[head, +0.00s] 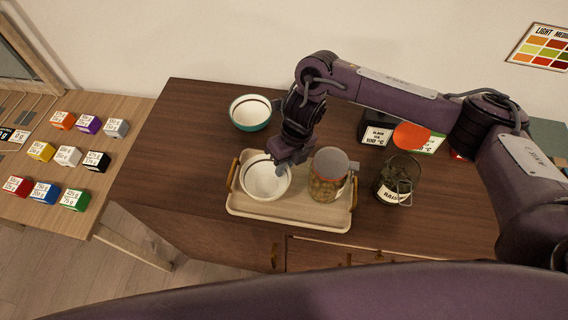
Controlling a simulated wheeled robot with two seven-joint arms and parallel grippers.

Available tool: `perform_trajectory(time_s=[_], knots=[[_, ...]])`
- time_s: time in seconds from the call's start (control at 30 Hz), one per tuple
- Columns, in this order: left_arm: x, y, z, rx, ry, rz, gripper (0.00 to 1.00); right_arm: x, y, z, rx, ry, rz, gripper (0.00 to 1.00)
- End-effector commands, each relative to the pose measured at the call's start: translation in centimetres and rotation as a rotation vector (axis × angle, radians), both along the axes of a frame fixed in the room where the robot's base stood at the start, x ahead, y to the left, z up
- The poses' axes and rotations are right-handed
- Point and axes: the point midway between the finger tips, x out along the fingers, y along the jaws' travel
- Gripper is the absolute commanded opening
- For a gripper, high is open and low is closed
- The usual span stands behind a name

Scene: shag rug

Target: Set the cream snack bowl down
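The cream bowl (264,182), white inside with a dark band under the rim, is at the left end of a cream tray (290,214). It looks level; whether its base touches the tray is hidden. My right gripper (283,161) reaches down to the bowl's upper right rim. Its fingertips are small and dark against the rim, so I cannot tell whether they are shut on it. My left gripper is not in view.
A jar with a grey lid (330,174) stands on the tray's right half. A teal bowl (251,113) is behind, and a dark glass jar (397,179) is right of the tray. Small labelled cubes (67,156) sit on the left table. The cabinet top is clear left of the tray.

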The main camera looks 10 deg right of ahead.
Motion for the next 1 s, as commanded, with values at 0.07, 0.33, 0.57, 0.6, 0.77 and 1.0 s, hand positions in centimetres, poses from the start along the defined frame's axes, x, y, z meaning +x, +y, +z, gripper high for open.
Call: perform_trajectory(time_s=[0.07, 0.33, 0.57, 0.6, 0.77, 1.0], knots=[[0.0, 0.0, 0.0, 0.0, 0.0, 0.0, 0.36, 0.0, 0.0, 0.1, 0.0, 0.0, 0.0, 0.2], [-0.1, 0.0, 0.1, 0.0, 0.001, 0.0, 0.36, 0.0, 0.0, 0.1, 0.0, 0.0, 0.0, 0.25], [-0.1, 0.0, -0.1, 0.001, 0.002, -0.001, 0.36, 0.3, -0.3, 1.5, 0.001, -0.003, 0.0, 0.25], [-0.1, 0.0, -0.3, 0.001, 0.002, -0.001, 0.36, 0.4, -0.5, 2.2, 0.002, -0.005, 0.001, 0.25], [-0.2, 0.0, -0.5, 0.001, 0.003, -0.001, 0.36, 0.9, -1.4, 5.9, -0.001, -0.009, 0.0, 0.25], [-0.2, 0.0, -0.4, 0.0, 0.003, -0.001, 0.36, 1.3, -2.5, 10.1, -0.002, -0.005, 0.0, 0.25]])
